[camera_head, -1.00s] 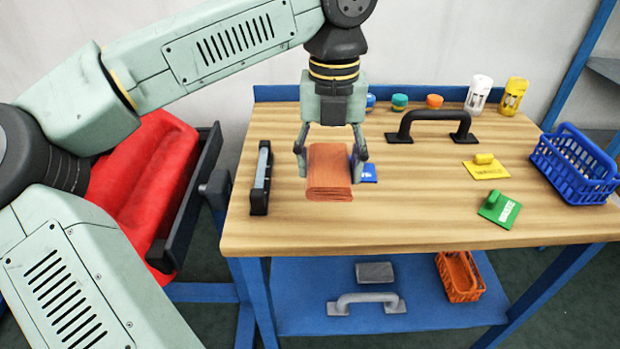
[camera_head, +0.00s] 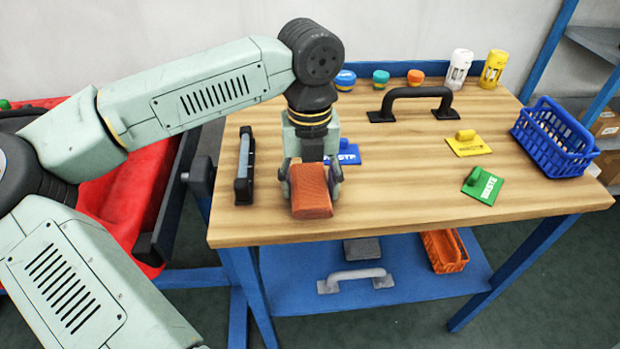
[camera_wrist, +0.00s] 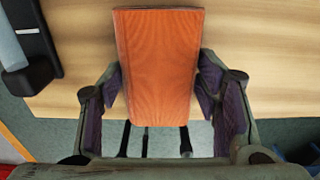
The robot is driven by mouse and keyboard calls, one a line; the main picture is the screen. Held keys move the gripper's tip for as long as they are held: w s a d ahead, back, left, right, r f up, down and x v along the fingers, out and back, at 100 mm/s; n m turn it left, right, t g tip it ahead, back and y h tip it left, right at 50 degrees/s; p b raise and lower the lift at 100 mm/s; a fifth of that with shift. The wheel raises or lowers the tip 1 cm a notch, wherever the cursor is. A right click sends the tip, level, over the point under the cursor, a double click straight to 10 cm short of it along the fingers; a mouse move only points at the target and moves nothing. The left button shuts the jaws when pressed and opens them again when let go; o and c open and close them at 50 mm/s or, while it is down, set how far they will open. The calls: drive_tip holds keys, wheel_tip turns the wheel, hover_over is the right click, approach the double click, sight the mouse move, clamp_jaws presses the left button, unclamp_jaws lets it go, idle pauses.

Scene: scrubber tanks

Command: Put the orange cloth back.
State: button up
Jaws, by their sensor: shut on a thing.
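The orange cloth (camera_head: 311,192) is a folded, block-like bundle. My gripper (camera_head: 311,180) is shut on it, with one finger on each side. In the head view the cloth is in front of the gripper, over the front left part of the wooden table top (camera_head: 420,190). In the wrist view the cloth (camera_wrist: 158,65) stands between the two fingers (camera_wrist: 160,95), and the table's front edge runs behind it. I cannot tell how high the cloth is above the wood.
Yellow (camera_head: 467,143) and green (camera_head: 482,186) pieces, a black handle (camera_head: 415,97) and a blue basket (camera_head: 553,138) are farther right. An orange basket (camera_head: 444,251) is on the lower shelf.

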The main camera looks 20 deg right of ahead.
sight(310, 183)
drive_tip(key=shift+f+b, duration=0.25)
drive_tip(key=shift+b, duration=0.1)
drive_tip(key=o, duration=1.4)
drive_tip(key=shift+r, duration=0.15)
drive_tip(key=shift+c, duration=0.2)
wheel_tip(310, 183, up, 12)
drive_tip(key=b, duration=0.1)
drive_tip(key=shift+r, duration=0.15)
drive_tip(key=shift+w, duration=0.1)
